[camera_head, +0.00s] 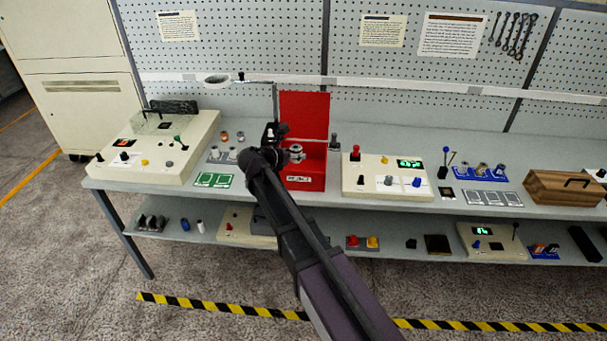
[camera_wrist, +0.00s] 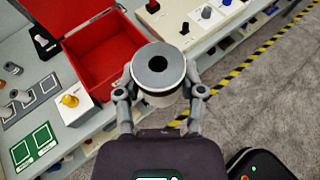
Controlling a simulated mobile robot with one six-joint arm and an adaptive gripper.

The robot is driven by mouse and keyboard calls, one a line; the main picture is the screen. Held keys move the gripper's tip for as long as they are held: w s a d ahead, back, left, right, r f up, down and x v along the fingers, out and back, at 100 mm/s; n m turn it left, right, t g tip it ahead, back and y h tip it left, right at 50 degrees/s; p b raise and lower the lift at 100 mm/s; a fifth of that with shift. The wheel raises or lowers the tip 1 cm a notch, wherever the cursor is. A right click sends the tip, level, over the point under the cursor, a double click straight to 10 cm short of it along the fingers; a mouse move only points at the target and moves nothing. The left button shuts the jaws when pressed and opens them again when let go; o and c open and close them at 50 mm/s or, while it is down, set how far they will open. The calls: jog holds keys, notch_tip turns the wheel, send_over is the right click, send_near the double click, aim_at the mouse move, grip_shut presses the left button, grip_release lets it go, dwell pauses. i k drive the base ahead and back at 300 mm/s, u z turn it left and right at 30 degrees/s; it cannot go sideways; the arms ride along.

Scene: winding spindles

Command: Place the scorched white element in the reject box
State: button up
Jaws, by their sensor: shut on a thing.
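My gripper (camera_wrist: 160,92) is shut on a round white element (camera_wrist: 158,98); its pale side and grey end face with a dark central hole show in the wrist view. In the head view the element (camera_head: 297,153) is small and partly hidden by my gripper (camera_head: 288,152). Scorch marks cannot be told clearly. The red box (camera_head: 317,168) stands on the bench with its lid (camera_head: 304,113) up. In the wrist view the box (camera_wrist: 112,62) looks empty where visible, and the element overlaps its near right corner. I cannot tell the element's height above it.
A cream control panel (camera_head: 385,180) stands right of the box, and a larger console (camera_head: 165,145) at the left. Green-marked plates (camera_head: 213,180) lie left of the box. A dark upright knob (camera_head: 334,141) stands close behind the box's right side. A wooden case (camera_head: 562,188) sits far right.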

aim_at(304, 168)
jog(key=u, duration=0.05)
jog(key=i, duration=1)
jog(key=z, duration=0.05)
